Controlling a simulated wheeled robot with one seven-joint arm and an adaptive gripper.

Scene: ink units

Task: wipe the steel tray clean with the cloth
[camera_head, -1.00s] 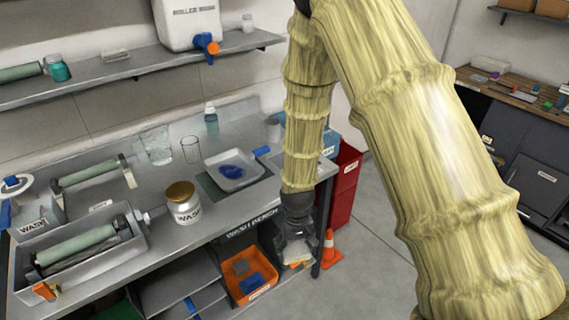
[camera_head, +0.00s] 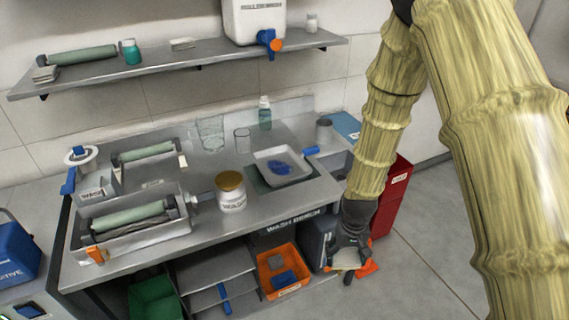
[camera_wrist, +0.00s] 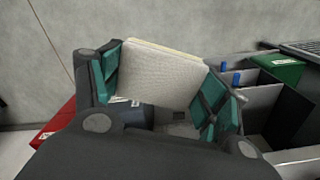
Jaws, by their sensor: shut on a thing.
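The steel tray (camera_head: 262,177) lies on the wash bench, on a dark green mat, with a blue ink smear (camera_head: 284,168) on its floor. My gripper (camera_head: 347,262) hangs in front of the bench's right end, below the bench top and to the right of and nearer than the tray. It is shut on a folded off-white cloth (camera_wrist: 158,75), which fills the space between the teal finger pads in the wrist view. The cloth also shows small under my gripper in the head view (camera_head: 347,257).
An orange bin (camera_head: 297,288) is under the bench.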

